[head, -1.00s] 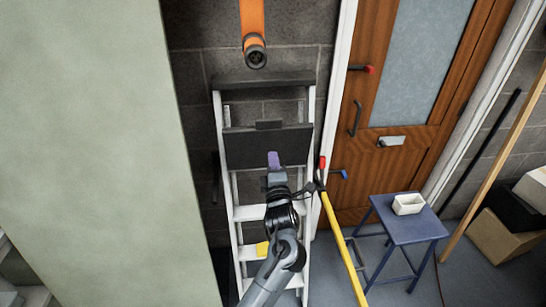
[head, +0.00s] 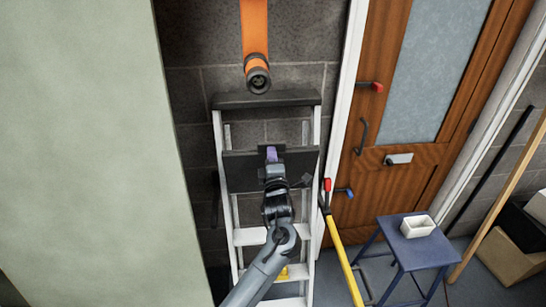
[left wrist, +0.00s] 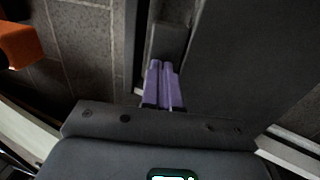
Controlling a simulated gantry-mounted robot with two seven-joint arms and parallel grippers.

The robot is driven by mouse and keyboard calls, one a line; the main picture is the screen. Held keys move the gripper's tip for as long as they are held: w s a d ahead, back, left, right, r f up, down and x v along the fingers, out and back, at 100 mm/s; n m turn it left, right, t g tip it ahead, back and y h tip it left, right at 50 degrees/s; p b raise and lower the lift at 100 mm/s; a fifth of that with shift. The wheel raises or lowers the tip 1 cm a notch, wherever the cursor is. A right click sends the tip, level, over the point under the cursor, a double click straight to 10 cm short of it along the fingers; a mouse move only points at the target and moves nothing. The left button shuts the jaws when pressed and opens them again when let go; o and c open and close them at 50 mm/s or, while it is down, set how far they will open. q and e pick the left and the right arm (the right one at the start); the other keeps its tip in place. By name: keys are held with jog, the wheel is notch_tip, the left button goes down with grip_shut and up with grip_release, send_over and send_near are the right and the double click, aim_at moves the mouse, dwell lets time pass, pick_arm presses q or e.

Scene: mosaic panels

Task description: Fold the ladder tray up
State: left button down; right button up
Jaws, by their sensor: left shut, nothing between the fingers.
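The ladder tray is a dark grey flat panel (head: 238,176) across the upper part of a white stepladder (head: 230,215). My left gripper (head: 271,154) is shut and empty, with its purple fingertips over the middle of the tray's upper edge, where the small tab is. In the left wrist view the purple fingers (left wrist: 163,86) are together. The tray's dark surface (left wrist: 245,60) fills the right of that view, and the tab (left wrist: 168,42) lies just beyond the fingertips. I cannot tell whether they touch. My right gripper is not in view.
An orange post with a dark end (head: 257,78) hangs above the ladder top (head: 265,99). A pale green panel (head: 85,150) closes off the left. A yellow pole (head: 343,255), a blue stool (head: 415,250) and a wooden door (head: 390,185) are at the right.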

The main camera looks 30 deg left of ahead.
aim_at(271, 143)
pick_arm(q)
jog(key=shift+w+a+r+g+h+p, duration=0.25)
jog(key=shift+w+a+r+g+p, duration=0.1)
jog(key=shift+w+a+p, duration=0.25)
jog(key=shift+w+a+r+g+h+p, duration=0.25)
jog(key=shift+w+a+g+p, duration=0.1)
jog(key=shift+w, duration=0.3)
jog(key=shift+w+a+f, duration=0.1)
jog(key=shift+w+a, duration=0.15)
jog(key=shift+s, duration=0.1)
jog(key=shift+d, duration=0.1)
